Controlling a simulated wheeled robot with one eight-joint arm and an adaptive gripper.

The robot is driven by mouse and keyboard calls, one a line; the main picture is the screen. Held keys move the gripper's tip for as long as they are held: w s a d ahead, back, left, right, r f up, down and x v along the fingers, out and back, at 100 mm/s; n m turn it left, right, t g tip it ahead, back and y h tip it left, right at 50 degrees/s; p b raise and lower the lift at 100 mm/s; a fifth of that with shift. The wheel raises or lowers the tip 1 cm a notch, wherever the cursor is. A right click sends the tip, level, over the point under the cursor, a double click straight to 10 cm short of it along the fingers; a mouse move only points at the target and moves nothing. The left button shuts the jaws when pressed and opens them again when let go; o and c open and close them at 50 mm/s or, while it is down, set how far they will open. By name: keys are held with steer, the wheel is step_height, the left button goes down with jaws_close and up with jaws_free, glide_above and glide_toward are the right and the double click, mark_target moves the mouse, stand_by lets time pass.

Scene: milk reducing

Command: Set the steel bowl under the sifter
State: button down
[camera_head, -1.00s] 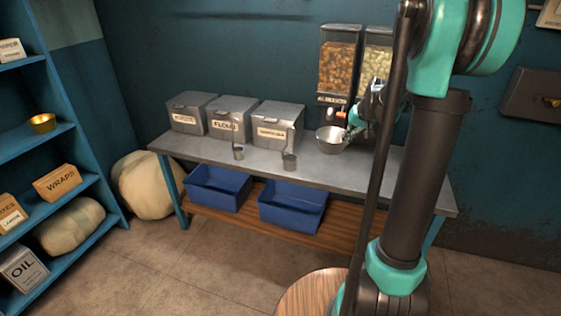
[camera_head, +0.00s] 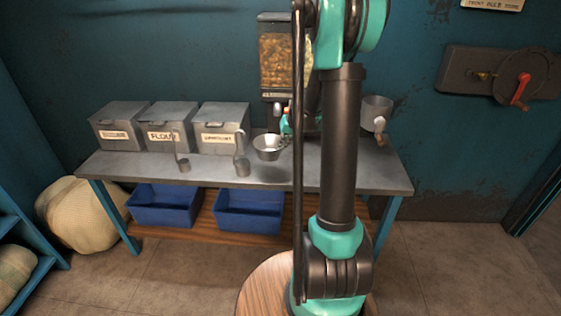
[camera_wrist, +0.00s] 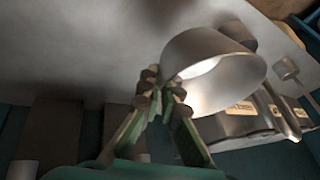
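The steel bowl (camera_head: 268,146) is at my gripper, above the metal table near its middle. A dark patch like its shadow lies on the tabletop below. In the wrist view, my gripper (camera_wrist: 160,92) has its fingertips closed together at the rim of the bowl (camera_wrist: 215,65). In the head view my arm hides most of my gripper (camera_head: 286,128). A grey metal cylinder with a hand crank (camera_head: 377,112), which looks like the sifter, stands at the table's right end, right of my arm. My arm hides the space between bowl and sifter.
Lidded bins (camera_head: 168,128) line the table's back left. Two small metal scoops or cups (camera_head: 242,167) sit near the front. A food dispenser (camera_head: 277,62) is behind the bowl. The table's right front (camera_head: 375,172) looks clear. Blue crates (camera_head: 248,211) are on the shelf below.

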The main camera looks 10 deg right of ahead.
steer(key=shift+f, duration=4)
steer(key=shift+f, duration=0.15)
steer(key=c, duration=1.7)
jaws_free()
